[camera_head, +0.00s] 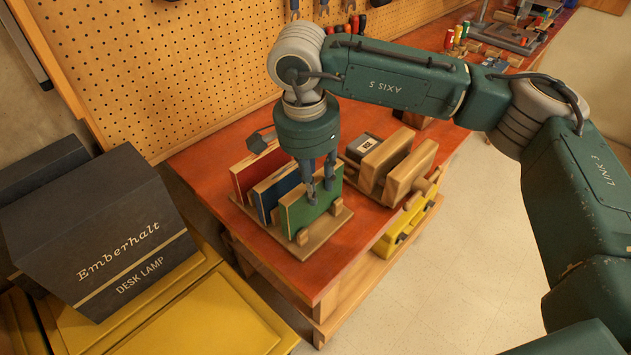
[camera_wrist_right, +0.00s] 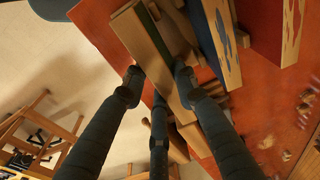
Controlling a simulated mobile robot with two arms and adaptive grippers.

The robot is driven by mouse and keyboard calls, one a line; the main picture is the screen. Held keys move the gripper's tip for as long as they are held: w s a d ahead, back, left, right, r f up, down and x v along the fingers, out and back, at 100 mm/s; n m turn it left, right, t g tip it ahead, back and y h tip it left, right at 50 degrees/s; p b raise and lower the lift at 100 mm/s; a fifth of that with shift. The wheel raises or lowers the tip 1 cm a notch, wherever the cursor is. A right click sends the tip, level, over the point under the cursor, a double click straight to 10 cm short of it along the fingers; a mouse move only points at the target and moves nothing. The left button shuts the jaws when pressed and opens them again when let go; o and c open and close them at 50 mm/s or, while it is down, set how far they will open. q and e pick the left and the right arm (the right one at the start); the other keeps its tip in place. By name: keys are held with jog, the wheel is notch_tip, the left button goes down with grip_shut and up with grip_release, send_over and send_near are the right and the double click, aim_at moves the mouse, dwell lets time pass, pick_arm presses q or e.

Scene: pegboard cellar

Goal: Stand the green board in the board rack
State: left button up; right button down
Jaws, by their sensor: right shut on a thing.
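The green board (camera_head: 304,214) stands upright in the nearest place of the wooden board rack (camera_head: 322,233), at the front right of the workbench. My right gripper (camera_head: 320,190) comes down from above and is shut on the green board near its upper edge. In the right wrist view the fingers (camera_wrist_right: 158,82) lie on either side of the board, and the wood around it shows between them. Whether the board's bottom edge rests fully in the rack is partly hidden. My left gripper is in neither view.
A blue board (camera_head: 272,190) and a red board (camera_head: 255,168) stand behind the green one in the rack. Wooden vise-like blocks (camera_head: 408,172) are to the right. A dark desk lamp box (camera_head: 105,225) stands at left. The bench front edge is close.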

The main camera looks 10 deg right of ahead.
jog(key=shift+f+b, duration=0.95)
jog(key=shift+f, duration=0.25)
jog(key=c, duration=1.3)
grip_release()
jog(key=shift+r+p, duration=2.45)
jog(key=shift+r, duration=2.6)
